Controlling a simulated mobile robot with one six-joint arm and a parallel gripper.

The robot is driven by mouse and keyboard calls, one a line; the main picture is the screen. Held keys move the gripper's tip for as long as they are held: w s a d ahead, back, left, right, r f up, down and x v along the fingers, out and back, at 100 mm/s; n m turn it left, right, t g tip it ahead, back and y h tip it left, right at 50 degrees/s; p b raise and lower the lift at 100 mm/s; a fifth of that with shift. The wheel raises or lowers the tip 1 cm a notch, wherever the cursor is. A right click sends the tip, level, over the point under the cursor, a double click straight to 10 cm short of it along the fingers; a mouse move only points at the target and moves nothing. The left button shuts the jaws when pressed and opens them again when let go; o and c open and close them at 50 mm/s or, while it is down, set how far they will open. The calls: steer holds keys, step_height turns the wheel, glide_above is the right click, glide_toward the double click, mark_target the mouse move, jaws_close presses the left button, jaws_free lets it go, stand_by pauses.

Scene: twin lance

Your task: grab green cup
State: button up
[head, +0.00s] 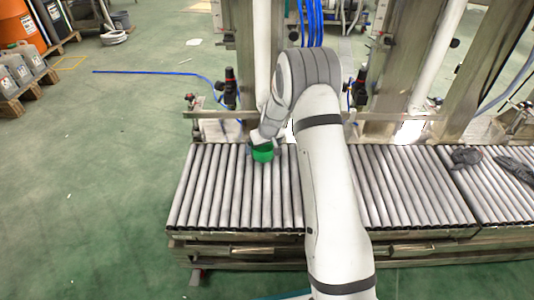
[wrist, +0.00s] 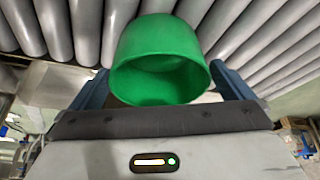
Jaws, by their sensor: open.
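A green cup (head: 263,153) sits on the roller conveyor (head: 225,190) in the head view, just below the end of my arm. In the wrist view the green cup (wrist: 160,60) is large and close, with its open mouth facing the camera. My gripper (wrist: 160,88) is open, with one blue-grey finger on each side of the cup. The cup lies between the fingers; whether either finger touches it I cannot tell. In the head view my wrist hides the fingers.
Dark gloves or cloths (head: 466,157) lie on the conveyor's right part. Metal posts (head: 390,70) and a rail stand behind the conveyor. Orange barrels (head: 18,25) and grey canisters (head: 22,70) stand on pallets at the far left. The green floor at left is mostly clear.

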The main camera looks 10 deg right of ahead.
steer(key=shift+x, duration=0.95)
steer(key=shift+r, duration=0.1)
steer(key=c, duration=0.9)
steer(key=shift+c, duration=0.2)
